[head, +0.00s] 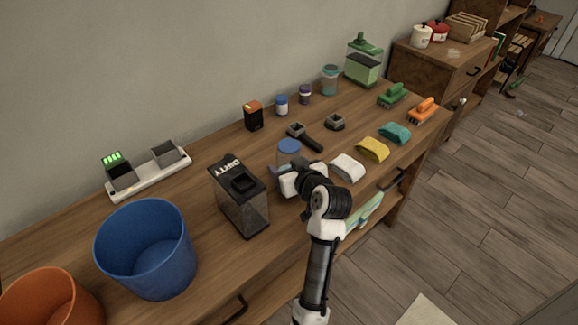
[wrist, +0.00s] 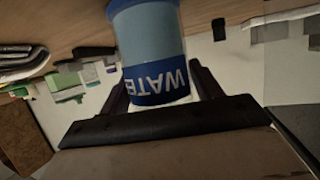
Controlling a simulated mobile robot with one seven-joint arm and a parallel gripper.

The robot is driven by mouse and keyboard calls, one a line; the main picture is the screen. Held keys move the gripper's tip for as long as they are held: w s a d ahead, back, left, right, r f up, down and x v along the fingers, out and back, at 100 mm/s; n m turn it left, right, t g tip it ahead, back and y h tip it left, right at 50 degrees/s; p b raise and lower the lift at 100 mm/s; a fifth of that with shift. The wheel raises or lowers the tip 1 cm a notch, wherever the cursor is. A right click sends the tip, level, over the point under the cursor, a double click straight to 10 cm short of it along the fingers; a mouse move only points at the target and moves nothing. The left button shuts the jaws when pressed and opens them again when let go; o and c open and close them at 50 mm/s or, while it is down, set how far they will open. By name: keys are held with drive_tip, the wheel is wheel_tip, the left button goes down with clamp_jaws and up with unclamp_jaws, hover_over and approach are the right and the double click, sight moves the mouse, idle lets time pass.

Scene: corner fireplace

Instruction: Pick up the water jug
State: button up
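The water jug (head: 289,149) has a blue lid and a pale body. In the wrist view the jug (wrist: 150,40) fills the top middle, with a dark blue band whose letters "WATE" appear upside down. The dark fingers of my gripper (wrist: 162,88) lie on either side of the jug, very close to its edges. Whether they press on it cannot be told. My gripper hides the jug's lower part in the head view.
A dark-lidded bin marked "DIRTY" (head: 240,200) stands close to the left of my gripper. A blue bucket (head: 148,250) is farther left.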

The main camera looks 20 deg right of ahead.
drive_tip(key=c, duration=0.7)
wheel_tip(320, 180, up, 20)
